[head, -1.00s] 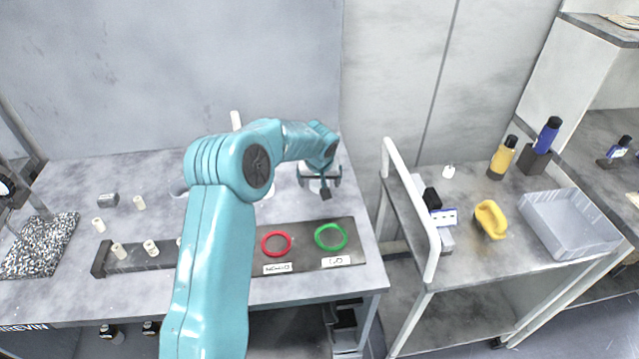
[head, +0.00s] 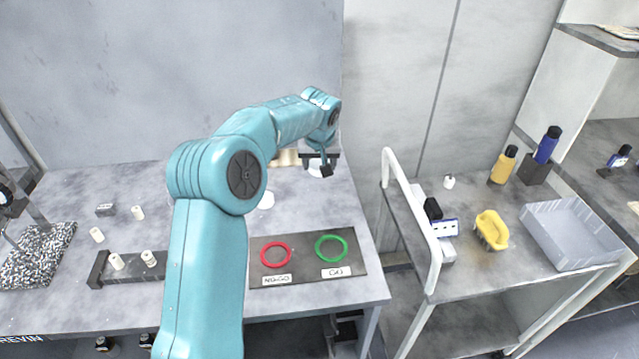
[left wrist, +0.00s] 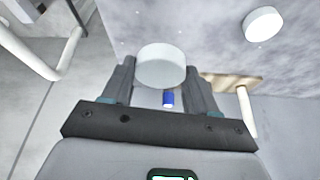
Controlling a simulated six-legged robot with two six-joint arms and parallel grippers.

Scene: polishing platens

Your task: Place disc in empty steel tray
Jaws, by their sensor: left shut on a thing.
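My left gripper (head: 322,165) is over the back right of the workbench, with its jaws shut on a white disc (left wrist: 161,66). In the left wrist view the disc sits between the two dark fingers. In the head view the held disc (head: 315,171) is partly hidden by the gripper. Another white disc (left wrist: 263,24) lies on the bench, apart from the gripper. An empty grey rectangular tray (head: 543,238) stands on the cart at the right; I cannot tell whether it is steel. My right gripper is not in view.
A dark plate with a red ring (head: 276,254) and a green ring (head: 331,248) lies at the bench front. The cart's white rail (head: 412,215) stands between bench and tray. A yellow object (head: 491,230) and bottles (head: 503,165) stand on the cart.

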